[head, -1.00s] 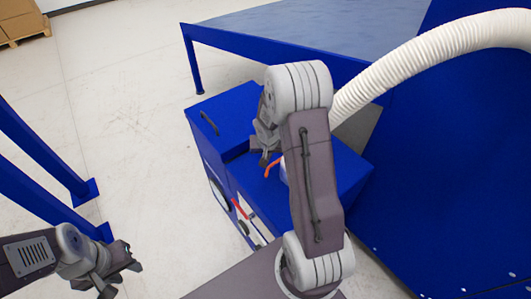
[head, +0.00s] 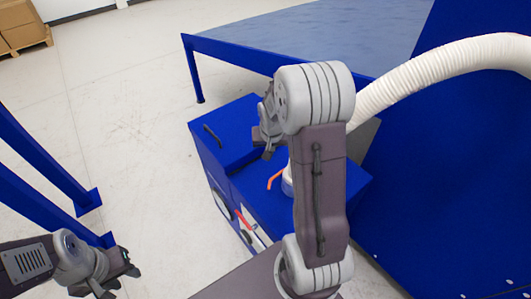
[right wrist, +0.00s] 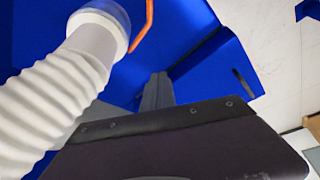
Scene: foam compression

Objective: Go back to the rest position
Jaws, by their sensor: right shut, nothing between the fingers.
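My right gripper (head: 268,152) is shut and empty. In the head view it is above the blue box, partly hidden behind my right arm. In the right wrist view its grey fingers (right wrist: 158,80) are together, apart from the white hose and the orange handle. My left gripper (head: 124,279) is at the lower left over the floor. Its fingers look apart, with nothing between them.
A blue box (head: 235,125) with an orange handle (head: 275,181) stands below my right arm. A white ribbed hose (head: 440,70) runs from the box to the upper right. A blue-framed table (head: 290,45) is behind. Blue legs (head: 40,160) stand at left. Open floor lies between.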

